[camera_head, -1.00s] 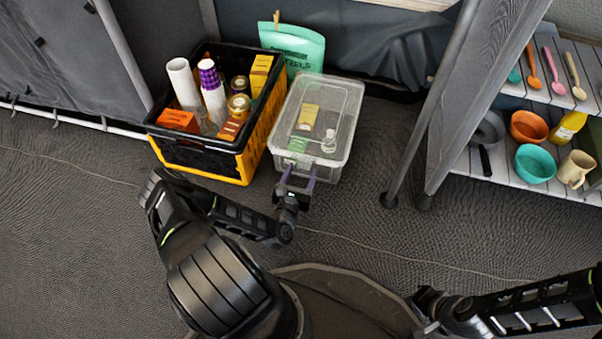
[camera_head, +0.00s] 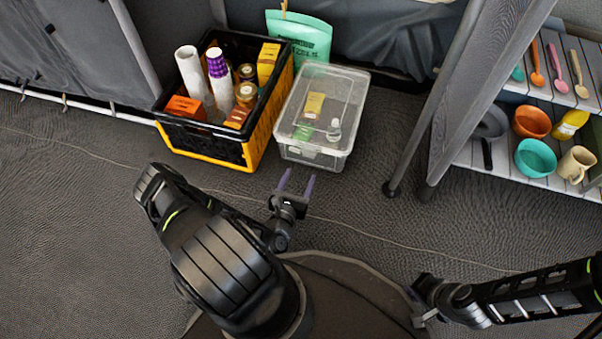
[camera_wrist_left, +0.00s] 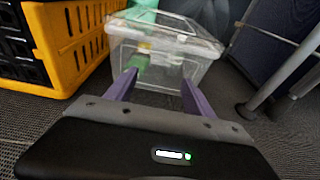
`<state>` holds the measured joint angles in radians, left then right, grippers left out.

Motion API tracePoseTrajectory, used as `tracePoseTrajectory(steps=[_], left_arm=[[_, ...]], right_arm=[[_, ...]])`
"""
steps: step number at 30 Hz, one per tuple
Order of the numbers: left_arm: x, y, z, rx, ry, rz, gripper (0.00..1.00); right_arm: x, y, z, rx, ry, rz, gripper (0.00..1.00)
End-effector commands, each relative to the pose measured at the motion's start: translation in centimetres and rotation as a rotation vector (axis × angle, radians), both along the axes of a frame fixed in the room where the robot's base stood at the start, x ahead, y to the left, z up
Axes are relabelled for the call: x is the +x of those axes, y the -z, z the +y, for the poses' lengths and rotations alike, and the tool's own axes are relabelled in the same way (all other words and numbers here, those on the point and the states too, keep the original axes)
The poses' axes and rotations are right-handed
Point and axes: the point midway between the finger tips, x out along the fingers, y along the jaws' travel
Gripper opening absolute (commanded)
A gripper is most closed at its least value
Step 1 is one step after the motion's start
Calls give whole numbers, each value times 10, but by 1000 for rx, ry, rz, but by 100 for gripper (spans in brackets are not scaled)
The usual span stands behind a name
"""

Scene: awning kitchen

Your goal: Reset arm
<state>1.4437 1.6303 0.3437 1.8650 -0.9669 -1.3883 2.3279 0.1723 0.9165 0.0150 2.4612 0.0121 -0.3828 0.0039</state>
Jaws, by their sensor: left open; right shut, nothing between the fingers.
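My left gripper (camera_head: 296,184) is open and empty, with its two purple fingers pointing at the clear lidded box. In the head view it is just in front of the box and apart from it. The left gripper also shows in the left wrist view (camera_wrist_left: 160,88), with its fingers spread and nothing between them. My right gripper (camera_head: 420,302) is at the lower right of the head view, low over the floor near my base. It is shut and holds nothing.
The clear box (camera_head: 352,88) with small items inside stands beside a black and yellow crate (camera_head: 205,158) full of bottles and packets. A teal bag (camera_head: 305,38) is behind. At right are a grey pole (camera_head: 432,105) and a shelf with bowls (camera_head: 536,160). Floor at left is clear.

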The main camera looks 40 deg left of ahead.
Motion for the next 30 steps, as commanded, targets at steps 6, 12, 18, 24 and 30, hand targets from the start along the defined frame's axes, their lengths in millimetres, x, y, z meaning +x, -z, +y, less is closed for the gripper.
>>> tracePoseTrajectory(steps=[6, 12, 18, 24, 30], left_arm=[[0, 0, 0, 0, 0, 0, 62], [6, 0, -11, 41, 51, 39, 62], [25, 2, -73, 306, 358, 241, 62], [11, -2, -169, 866, 966, 460, 62], [-42, -21, -226, 1440, 1572, 462, 62]], right_arm=[[0, 0, 0, 0, 0, 0, 0], [0, -1, 0, 0, 0, 0, 0], [0, -4, 0, 0, -1, 0, 0], [-1, -8, 0, -1, -1, 1, 0], [-2, -11, 1, -2, -1, 1, 0]])
